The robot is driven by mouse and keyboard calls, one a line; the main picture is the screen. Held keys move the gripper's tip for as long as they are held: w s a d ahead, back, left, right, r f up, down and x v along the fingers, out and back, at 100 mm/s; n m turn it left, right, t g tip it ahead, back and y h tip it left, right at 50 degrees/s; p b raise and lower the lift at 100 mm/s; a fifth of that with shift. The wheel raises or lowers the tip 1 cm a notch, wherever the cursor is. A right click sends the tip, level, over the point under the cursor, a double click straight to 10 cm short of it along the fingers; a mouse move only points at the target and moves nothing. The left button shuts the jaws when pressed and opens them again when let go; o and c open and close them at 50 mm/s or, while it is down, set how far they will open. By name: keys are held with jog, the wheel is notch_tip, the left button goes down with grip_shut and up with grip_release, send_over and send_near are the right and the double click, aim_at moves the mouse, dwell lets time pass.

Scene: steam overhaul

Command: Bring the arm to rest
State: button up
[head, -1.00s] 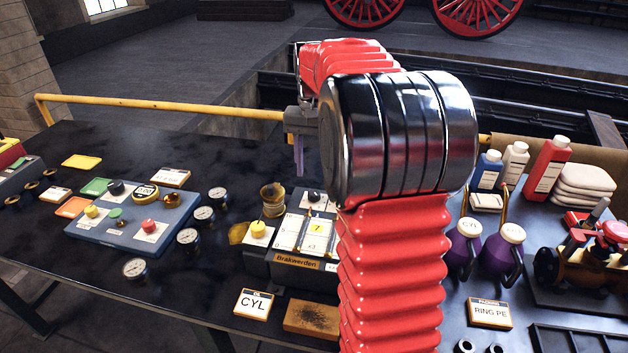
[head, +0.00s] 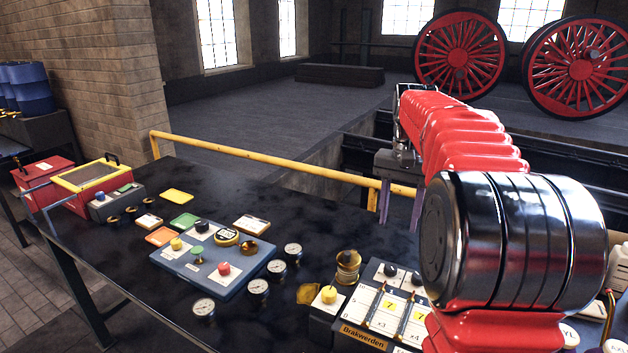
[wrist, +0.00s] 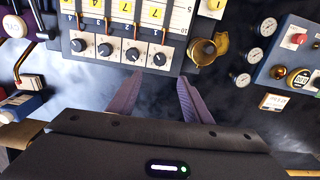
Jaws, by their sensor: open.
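My gripper (head: 400,198) hangs at the end of my red arm in the head view, above the far part of the dark bench, with its purple fingers pointing down. In the wrist view its two purple fingers (wrist: 159,97) are spread apart with only bare bench top between them. It is open and empty and touches nothing that I can see. The Brakwerden panel (head: 385,310) with its dials lies below and nearer; it also shows ahead of the fingers in the wrist view (wrist: 125,62). My arm hides part of the bench at the right.
A blue control box (head: 215,262) and several gauges stand left of the panel, near a brass cup (head: 347,268). A yellow rail (head: 280,165) runs along the bench's far edge. A red box (head: 45,172) stands at the far left. The bench's left middle has free room.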

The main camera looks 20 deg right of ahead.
jog(key=shift+w, duration=0.1)
notch_tip(320, 180, down, 5)
jog(key=s+a+n, duration=0.2)
jog(key=a, duration=0.1)
jog(key=s+a+f+n+t, duration=0.1)
jog(key=s+a+n+t, duration=0.4)
jog(key=s+a, duration=1.4)
jog(key=a+n, duration=0.2)
jog(key=a, duration=0.1)
jog(key=shift+f+t, duration=0.3)
jog(key=shift+f, duration=0.05)
jog(key=shift+d, duration=0.1)
